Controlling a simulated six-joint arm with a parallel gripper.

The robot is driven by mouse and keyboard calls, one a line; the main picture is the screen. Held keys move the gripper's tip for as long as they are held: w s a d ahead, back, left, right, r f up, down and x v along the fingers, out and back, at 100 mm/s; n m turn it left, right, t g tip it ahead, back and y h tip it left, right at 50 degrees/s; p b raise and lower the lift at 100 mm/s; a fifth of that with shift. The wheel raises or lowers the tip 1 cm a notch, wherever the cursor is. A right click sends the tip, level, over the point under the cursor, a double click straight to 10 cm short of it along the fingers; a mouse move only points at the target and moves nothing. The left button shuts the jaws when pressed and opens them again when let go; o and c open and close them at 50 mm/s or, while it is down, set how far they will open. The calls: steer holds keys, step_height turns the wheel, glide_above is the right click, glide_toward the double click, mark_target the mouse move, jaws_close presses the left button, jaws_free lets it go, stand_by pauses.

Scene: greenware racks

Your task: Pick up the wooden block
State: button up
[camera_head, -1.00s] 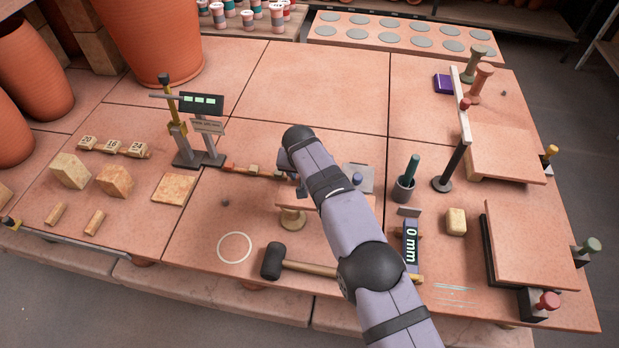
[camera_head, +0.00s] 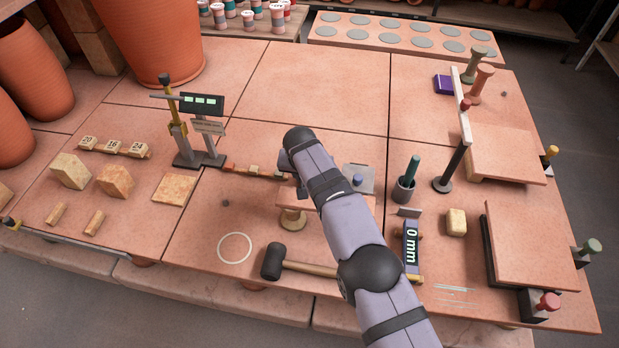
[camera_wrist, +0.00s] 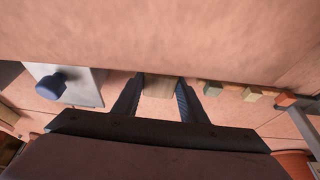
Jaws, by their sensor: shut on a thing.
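In the wrist view, a pale wooden block (camera_wrist: 160,86) sits between the two dark fingers of my gripper (camera_wrist: 159,94). The fingers are shut on its sides. The block's far end lies close to the edge of a broad terracotta-coloured surface that fills the top of the view. In the head view my own arm hides the gripper and the block, near a raised board (camera_head: 285,199) on a round foot. I cannot tell whether the block touches anything below it.
A black mallet (camera_head: 271,262) lies in front of the board. A grey plate with a blue knob (camera_head: 358,180), a dark cup (camera_head: 403,189) and a 0 mm gauge (camera_head: 411,246) stand to the right. A row of small blocks (camera_head: 255,170) lies behind left.

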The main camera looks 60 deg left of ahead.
step_height(320, 180, up, 10)
steer(key=p, duration=0.2)
stand_by(0.3)
